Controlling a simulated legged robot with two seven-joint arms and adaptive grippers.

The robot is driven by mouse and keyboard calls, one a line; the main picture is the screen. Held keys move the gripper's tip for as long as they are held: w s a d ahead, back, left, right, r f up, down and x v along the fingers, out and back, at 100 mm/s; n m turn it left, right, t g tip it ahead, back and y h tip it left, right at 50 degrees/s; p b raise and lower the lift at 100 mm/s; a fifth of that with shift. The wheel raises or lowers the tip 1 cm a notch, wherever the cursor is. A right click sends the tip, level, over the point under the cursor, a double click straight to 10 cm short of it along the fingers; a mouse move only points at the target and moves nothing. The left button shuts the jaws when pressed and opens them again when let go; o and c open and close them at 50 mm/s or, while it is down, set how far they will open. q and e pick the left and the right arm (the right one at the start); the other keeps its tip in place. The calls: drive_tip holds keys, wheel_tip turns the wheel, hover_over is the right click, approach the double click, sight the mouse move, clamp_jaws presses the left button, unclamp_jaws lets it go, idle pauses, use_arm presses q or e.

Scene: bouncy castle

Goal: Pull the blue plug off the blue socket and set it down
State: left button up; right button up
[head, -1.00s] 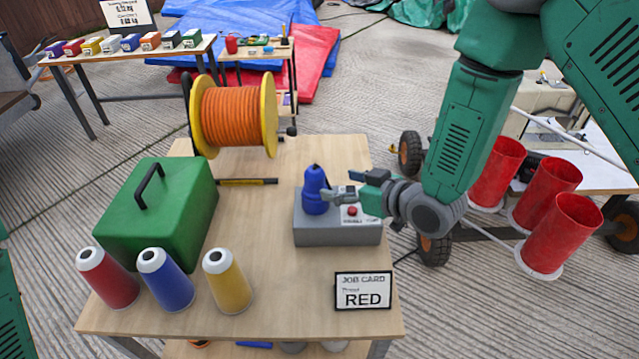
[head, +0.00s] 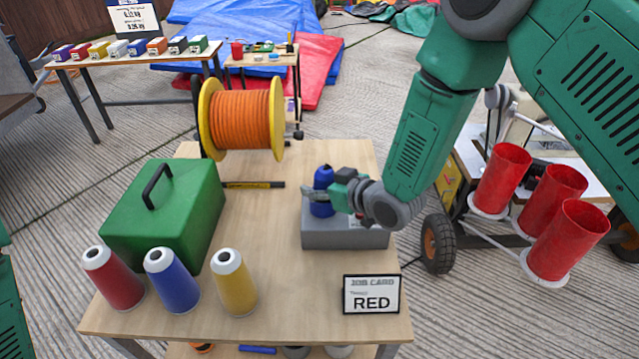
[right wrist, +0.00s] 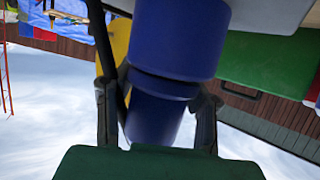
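The blue plug (head: 323,177) stands upright on the wider blue socket (head: 321,209), on top of a grey box (head: 345,239). In the right wrist view, which is upside down, the plug (right wrist: 158,112) meets the socket (right wrist: 180,38) at a dark seam. My right gripper (head: 326,193) has come in from the right, with one finger on each side of the plug. In the wrist view its fingertips (right wrist: 157,105) lie close along both sides of the plug; whether they press on it cannot be told. My left gripper is out of view.
Bare wood (head: 270,220) lies left of the grey box.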

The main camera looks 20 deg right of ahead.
sight(322, 169)
drive_tip(key=shift+w+a+r, duration=0.15)
drive_tip(key=shift+a, duration=0.4)
drive_tip(key=shift+w+a, duration=0.1)
drive_tip(key=shift+a, duration=0.2)
clamp_jaws()
drive_tip(key=shift+d+f, duration=0.45)
drive_tip(key=shift+d, duration=0.4)
drive_tip(key=shift+a+r+p, duration=0.3)
drive_tip(key=shift+a, duration=0.05)
drive_tip(key=shift+d+r+p, duration=0.3)
drive_tip(key=shift+r+p, duration=0.15)
drive_tip(key=shift+r, duration=0.05)
drive_tip(key=shift+r+p, duration=0.3)
drive_tip(key=shift+r, duration=0.4)
drive_tip(key=shift+s+r+p, duration=0.25)
drive_tip(key=shift+r+p, duration=0.6)
drive_tip(key=shift+r, duration=0.05)
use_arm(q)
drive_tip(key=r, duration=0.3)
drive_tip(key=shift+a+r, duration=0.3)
use_arm(e)
drive_tip(key=shift+r, duration=0.15)
drive_tip(key=shift+w, duration=0.1)
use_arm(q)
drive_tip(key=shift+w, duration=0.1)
